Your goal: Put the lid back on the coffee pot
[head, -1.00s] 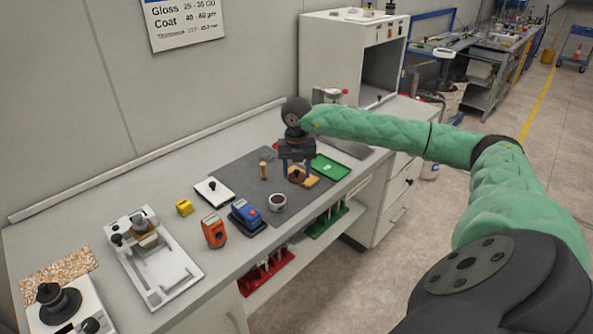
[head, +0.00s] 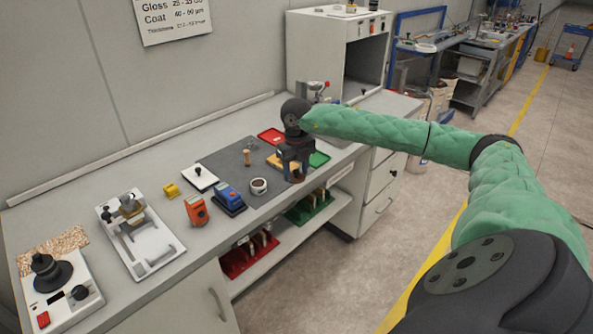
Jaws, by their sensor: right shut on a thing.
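My right gripper (head: 295,168) points down over the front right part of the grey mat. It is shut on a small dark brown piece, which looks like the lid (head: 296,178); my fingers hide most of it. It is above or near the mat's front edge; I cannot tell whether it touches. To its left stands a small pale open vessel (head: 259,186) with dark contents, apart from my gripper. I cannot tell whether this is the coffee pot. My left gripper is not in view.
Close by are an orange-yellow tray (head: 275,160), a red tray (head: 270,136), a green tray (head: 319,159) and a wooden peg (head: 246,157). Left of the vessel are a blue device (head: 229,197) and an orange meter (head: 196,210). Below the bench top are red and green bins.

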